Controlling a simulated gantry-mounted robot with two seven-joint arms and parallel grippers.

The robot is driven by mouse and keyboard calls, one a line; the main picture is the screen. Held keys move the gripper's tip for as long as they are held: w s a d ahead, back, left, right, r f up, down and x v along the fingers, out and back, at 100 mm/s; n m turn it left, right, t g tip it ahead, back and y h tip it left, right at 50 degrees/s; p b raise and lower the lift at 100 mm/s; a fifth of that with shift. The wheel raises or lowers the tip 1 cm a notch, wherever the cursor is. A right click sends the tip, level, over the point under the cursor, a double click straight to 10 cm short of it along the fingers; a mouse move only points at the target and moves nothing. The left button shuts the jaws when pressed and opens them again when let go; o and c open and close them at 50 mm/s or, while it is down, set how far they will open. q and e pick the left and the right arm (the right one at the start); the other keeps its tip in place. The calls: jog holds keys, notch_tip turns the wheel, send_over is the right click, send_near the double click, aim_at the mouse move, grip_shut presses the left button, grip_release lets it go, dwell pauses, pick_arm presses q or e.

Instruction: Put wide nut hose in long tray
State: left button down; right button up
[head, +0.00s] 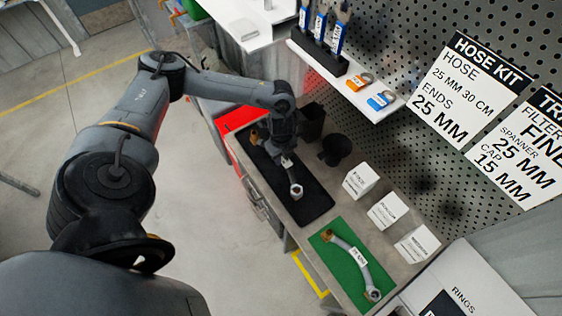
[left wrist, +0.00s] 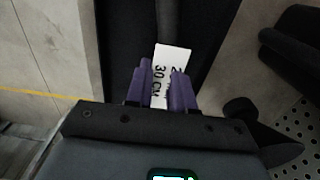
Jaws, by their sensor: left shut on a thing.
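My left gripper (head: 284,152) is shut on a grey hose, gripping it at its white label, which reads "30 CM" in the left wrist view (left wrist: 164,72). The hose's nut end (head: 296,190) shows below the gripper, over the long black tray (head: 318,206). The hose is over or in the tray; I cannot tell whether it touches the bottom. In the left wrist view, the purple fingertips (left wrist: 161,92) stand either side of the label. My right gripper is not in view.
A second hose (head: 362,262) with a white label lies on a green mat (head: 329,258) at the near end of the bench. White boxes (head: 387,211), a black cup (head: 336,148) and a dark bin (head: 311,121) stand beside the tray. A pegboard wall borders the right.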

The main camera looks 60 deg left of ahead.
pick_arm(q)
jog(key=shift+f, duration=1.6)
jog(key=c, duration=1)
grip_release()
jog(key=shift+f, duration=0.1)
